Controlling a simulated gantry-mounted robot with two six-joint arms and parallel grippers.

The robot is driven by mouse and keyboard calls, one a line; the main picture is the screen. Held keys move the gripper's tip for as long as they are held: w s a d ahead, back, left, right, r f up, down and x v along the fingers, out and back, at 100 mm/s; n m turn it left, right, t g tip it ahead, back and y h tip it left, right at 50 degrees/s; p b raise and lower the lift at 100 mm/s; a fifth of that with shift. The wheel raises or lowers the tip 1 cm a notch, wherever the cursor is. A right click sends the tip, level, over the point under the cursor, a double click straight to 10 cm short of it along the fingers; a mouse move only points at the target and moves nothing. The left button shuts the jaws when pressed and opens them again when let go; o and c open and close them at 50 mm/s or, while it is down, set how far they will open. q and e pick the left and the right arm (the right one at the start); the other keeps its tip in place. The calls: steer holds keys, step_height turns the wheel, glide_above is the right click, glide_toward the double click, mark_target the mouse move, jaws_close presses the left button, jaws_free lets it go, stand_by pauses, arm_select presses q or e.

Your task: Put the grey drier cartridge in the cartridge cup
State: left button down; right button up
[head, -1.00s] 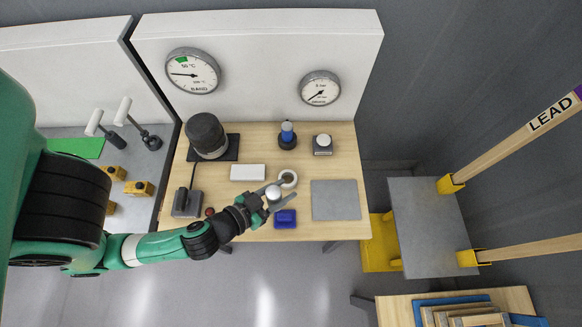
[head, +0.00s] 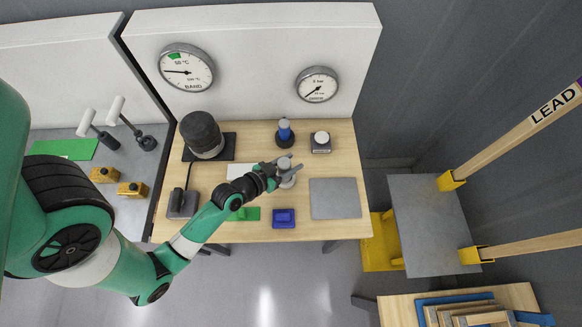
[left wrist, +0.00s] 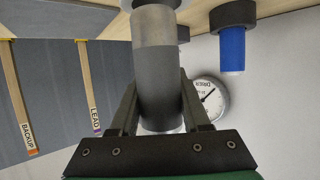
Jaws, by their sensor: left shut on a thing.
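The grey drier cartridge (left wrist: 158,80) is an upright cylinder, dark grey with a paler band at its table end. My left gripper (left wrist: 157,118) is shut on it, one finger on each side; the left wrist view shows the table at the top. In the head view my left gripper (head: 276,171) holds the cartridge (head: 285,163) at the pale ring-shaped cup (head: 288,182). The cartridge and gripper cover most of the cup. I cannot tell whether the cartridge's end is inside it or just above. My right gripper is not in view.
A blue cylinder in a dark holder (head: 285,134) and a small white-topped block (head: 320,142) stand behind. A blue tray (head: 284,218), green pad (head: 246,213) and grey mat (head: 335,198) lie in front and right. A black-domed unit (head: 202,134) stands back left.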

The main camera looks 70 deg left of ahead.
arm_select(q)
steer(key=shift+w+a+f+b, duration=0.15)
steer(key=shift+f+b, duration=0.35)
steer(key=shift+f, duration=0.45)
steer(key=shift+w+a+f+b, duration=0.15)
steer(key=shift+f+b, duration=0.35)
steer(key=shift+f, duration=0.45)
steer(key=shift+f, duration=0.15)
steer(key=shift+c, duration=1.8)
jaws_free()
steer(key=shift+s, duration=0.1)
